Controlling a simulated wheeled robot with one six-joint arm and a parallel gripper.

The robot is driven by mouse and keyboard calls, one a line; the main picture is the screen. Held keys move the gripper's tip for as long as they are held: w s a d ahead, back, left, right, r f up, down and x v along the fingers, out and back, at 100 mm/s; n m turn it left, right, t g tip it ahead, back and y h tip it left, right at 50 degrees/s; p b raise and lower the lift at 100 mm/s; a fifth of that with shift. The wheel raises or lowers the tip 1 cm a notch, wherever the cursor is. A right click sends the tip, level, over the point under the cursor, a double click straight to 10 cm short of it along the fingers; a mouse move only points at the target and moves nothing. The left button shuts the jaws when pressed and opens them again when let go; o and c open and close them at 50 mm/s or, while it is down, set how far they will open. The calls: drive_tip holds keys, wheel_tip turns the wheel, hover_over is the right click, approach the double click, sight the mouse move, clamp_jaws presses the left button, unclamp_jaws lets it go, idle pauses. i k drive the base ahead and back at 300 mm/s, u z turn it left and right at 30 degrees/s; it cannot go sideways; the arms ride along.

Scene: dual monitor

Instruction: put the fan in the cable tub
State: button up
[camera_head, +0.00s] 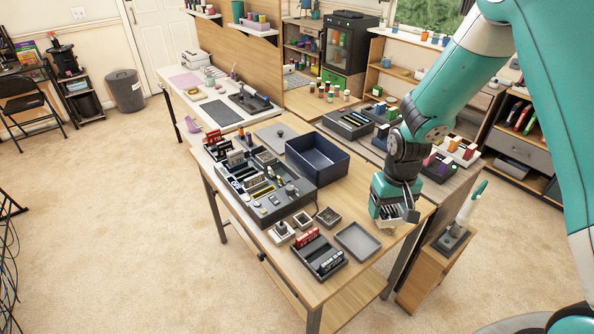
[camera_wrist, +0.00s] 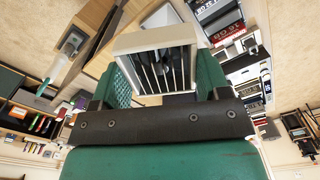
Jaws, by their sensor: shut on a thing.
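My gripper (camera_head: 391,200) is at the right edge of the wooden table, above its surface. In the wrist view its two green fingers (camera_wrist: 168,82) are shut on the fan (camera_wrist: 152,45), a pale square box with a slatted grille over a dark inside. Part of the fan shows pale below the fingers in the head view (camera_head: 394,214). The cable tub, which I take to be the dark blue open bin (camera_head: 325,175), stands on the table to the left of my gripper. The bin looks empty, though its near floor is partly hidden.
A grey device panel (camera_head: 277,207) with several modules stands left of the bin. A shallow grey tray (camera_head: 358,241) and a dark holder with red and black pieces (camera_head: 319,257) are near the front edge. A flat grey lid with a knob (camera_head: 276,134) lies behind the panel.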

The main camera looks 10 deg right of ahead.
sight(316, 158)
drive_tip(key=u, duration=1.45)
drive_tip(key=i, duration=3.7)
drive_tip(key=z, duration=2.95)
drive_tip(key=i, duration=0.5)
drive_tip(key=z, duration=0.05)
